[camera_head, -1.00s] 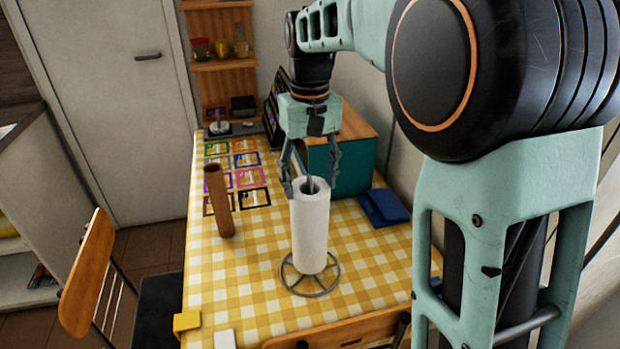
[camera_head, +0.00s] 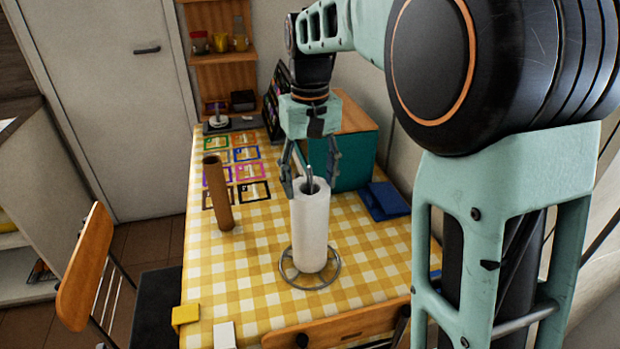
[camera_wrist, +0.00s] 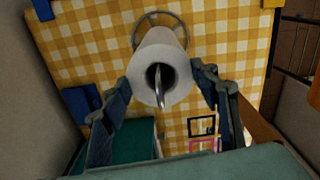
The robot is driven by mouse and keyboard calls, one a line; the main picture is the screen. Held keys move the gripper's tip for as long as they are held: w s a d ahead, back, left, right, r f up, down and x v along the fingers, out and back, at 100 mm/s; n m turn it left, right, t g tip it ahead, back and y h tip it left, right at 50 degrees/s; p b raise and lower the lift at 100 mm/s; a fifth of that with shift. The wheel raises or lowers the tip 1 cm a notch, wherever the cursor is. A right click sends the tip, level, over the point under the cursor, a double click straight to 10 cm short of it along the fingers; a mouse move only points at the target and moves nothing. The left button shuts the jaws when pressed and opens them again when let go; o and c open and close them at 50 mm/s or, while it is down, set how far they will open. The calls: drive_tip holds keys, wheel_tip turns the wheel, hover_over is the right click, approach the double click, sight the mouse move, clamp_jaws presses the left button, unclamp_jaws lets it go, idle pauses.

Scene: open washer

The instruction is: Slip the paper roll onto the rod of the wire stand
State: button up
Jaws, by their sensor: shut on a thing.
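The white paper roll (camera_head: 310,230) stands upright around the rod (camera_head: 309,175) of the wire stand, and the rod's tip sticks out of the core's top. The stand's round wire base (camera_head: 334,276) shows under the roll on the checked cloth. I cannot tell whether the roll's bottom touches this base. My gripper (camera_head: 312,184) points down with its fingers on both sides of the roll's upper end, shut on it. The wrist view looks down on the roll (camera_wrist: 175,50), with the rod (camera_wrist: 158,85) inside its core and the wire base (camera_wrist: 150,18) beyond.
A brown cardboard tube (camera_head: 217,195) stands left of the roll. Coloured framed cards (camera_head: 252,191) lie behind. A teal box (camera_head: 355,158) and blue cloth-like item (camera_head: 384,201) are to the right. A chair back (camera_head: 340,326) borders the front edge. Cloth around the stand is clear.

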sight(310, 166)
drive_tip(key=shift+f+b, duration=0.35)
drive_tip(key=shift+f, duration=0.25)
drive_tip(key=o, duration=1.4)
drive_tip(key=shift+c, duration=0.2)
wheel_tip(310, 166, up, 5)
drive_tip(key=p, duration=0.5)
drive_tip(key=shift+r, duration=0.1)
